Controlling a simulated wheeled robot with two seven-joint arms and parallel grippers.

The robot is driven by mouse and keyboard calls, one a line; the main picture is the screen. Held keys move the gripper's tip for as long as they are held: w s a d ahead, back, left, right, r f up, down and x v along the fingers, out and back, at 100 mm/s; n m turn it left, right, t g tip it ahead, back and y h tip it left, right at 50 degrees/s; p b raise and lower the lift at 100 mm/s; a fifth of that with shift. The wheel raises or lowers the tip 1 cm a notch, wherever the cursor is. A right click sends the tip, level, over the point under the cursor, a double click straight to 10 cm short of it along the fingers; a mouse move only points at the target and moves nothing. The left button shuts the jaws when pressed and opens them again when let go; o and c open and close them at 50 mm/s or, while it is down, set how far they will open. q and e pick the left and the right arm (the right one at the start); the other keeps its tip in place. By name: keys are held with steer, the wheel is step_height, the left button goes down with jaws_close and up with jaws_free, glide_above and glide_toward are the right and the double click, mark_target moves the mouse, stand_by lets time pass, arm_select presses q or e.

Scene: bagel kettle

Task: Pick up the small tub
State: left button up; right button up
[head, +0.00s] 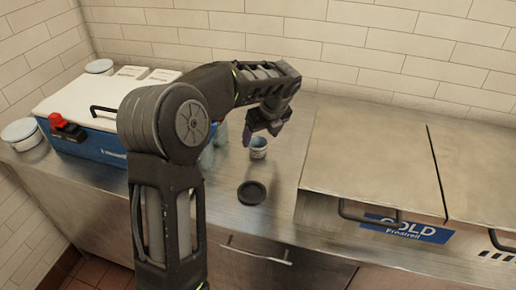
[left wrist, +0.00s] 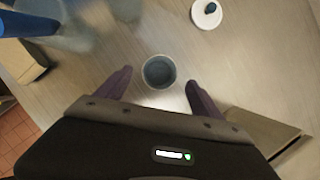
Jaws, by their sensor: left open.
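The small tub (head: 258,147) is a pale round cup with a bluish inside, standing upright on the metal counter in the head view. It also shows in the left wrist view (left wrist: 159,72), seen from above with its round mouth open. My left gripper (head: 263,128) points down just above it, and in the head view it hides the area behind the tub. In the left wrist view its two fingers (left wrist: 159,82) are apart, one on each side of the tub, with gaps between. The gripper is open and empty. My right gripper is not in view.
A black round disc (head: 252,192) lies in front of the tub. Translucent containers (head: 208,157) stand left of it, partly behind my arm. A blue cooler (head: 85,138) is further left. A steel cold unit (head: 362,150) stands right. A white disc (left wrist: 206,13) shows in the wrist view.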

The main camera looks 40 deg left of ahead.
mark_target(258, 143)
arm_select(q)
steer(key=shift+p+x, duration=0.6)
steer(key=shift+x, duration=2)
steer(key=c, duration=1.4)
